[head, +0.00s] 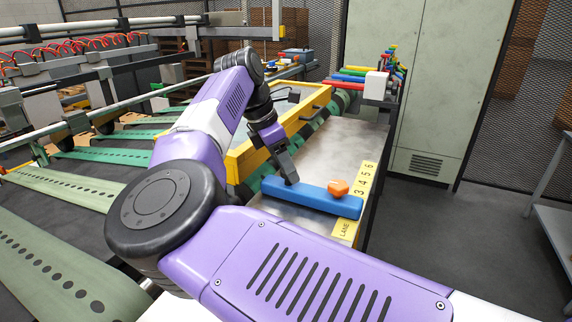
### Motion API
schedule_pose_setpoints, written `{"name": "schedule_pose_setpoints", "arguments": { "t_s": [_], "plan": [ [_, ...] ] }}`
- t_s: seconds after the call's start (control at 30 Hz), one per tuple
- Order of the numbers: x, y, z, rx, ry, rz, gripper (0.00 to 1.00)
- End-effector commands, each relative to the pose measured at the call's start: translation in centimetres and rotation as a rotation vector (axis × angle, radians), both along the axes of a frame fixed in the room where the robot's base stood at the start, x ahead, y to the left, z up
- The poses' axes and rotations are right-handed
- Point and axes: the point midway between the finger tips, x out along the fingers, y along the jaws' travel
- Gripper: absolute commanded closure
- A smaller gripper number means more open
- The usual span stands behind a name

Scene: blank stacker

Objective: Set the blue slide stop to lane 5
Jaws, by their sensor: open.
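The blue slide stop (310,197) is a long blue bar lying across the metal table. An orange knob (338,187) sits on top near its right end. A yellow lane strip (368,174) runs along the table's right edge, with 3, 4, 5 and 6 readable beyond the bar and the word LANE on the near side. The bar's right end lies over the strip just short of the 3 and hides part of it. My gripper (290,181) is open and points down at the bar's left part, left of the knob. I cannot tell whether it touches the bar.
The metal table (325,145) is clear beyond the bar. A yellow frame (240,160) with a dark handle borders it on the left. Several coloured bars (352,75) and a white block (376,85) stand at its far end. A grey cabinet (425,80) stands behind.

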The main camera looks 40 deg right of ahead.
Motion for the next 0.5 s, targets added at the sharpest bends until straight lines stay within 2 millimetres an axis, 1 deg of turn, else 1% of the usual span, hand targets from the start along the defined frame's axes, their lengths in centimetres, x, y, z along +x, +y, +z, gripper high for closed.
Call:
{"name": "schedule_pose_setpoints", "arguments": {
  "t_s": [0.1, 0.13, 0.27, 0.3, 0.37, 0.4, 0.5],
  "plan": [
    [-0.01, -0.01, -0.01, 0.000, 0.000, 0.000, 0.44],
    [-0.01, -0.01, -0.01, 0.000, 0.000, 0.000, 0.46],
    [0.00, -0.01, 0.00, 0.000, 0.000, 0.000, 0.71],
    [0.00, -0.01, 0.00, 0.000, 0.000, 0.000, 0.79],
    [-0.02, -0.01, 0.01, 0.000, 0.000, 0.000, 0.91],
    [-0.02, -0.01, 0.02, 0.000, 0.000, 0.000, 0.99],
    [-0.02, -0.01, 0.02, 0.000, 0.000, -0.001, 1.00]
  ]
}}
